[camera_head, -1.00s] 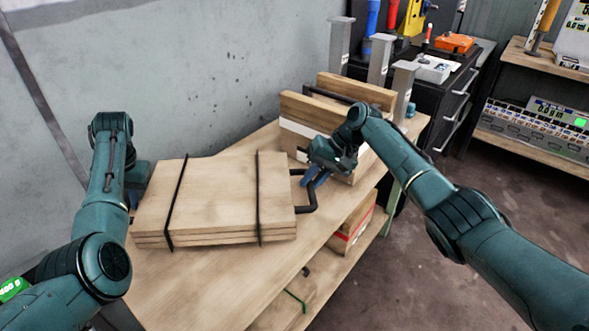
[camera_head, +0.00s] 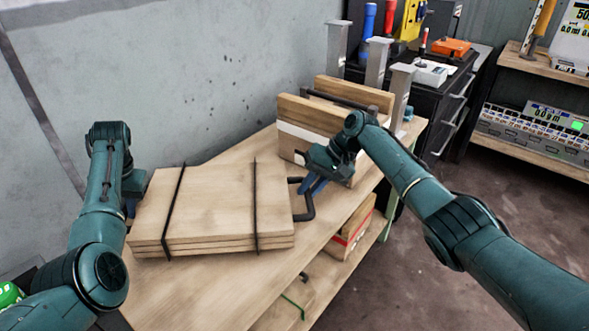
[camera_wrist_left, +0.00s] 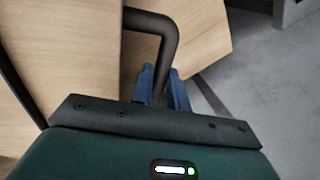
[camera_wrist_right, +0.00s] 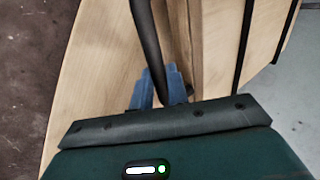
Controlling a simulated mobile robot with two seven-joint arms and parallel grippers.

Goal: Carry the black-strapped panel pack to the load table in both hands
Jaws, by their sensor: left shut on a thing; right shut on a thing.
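The panel pack (camera_head: 212,205) is several pale wooden panels bound by two black straps, with a dark bar handle (camera_head: 309,205) on its right end. It lies flat at the workbench top (camera_head: 185,290); I cannot tell whether it touches. My right gripper (camera_head: 312,186) is shut on that handle; its blue fingers close around the bar in the right wrist view (camera_wrist_right: 161,88). My left gripper (camera_head: 131,206) is at the pack's left end, partly hidden by it. The left wrist view shows its blue fingers (camera_wrist_left: 163,88) shut on the other dark handle (camera_wrist_left: 158,28).
Another pack of wooden boards (camera_head: 310,130) with a white band stands behind my right gripper, near grey posts (camera_head: 400,88). A red-banded pack (camera_head: 350,238) sits on the lower shelf. A grey wall (camera_head: 180,80) runs behind the bench. Open floor (camera_head: 450,240) lies to the right.

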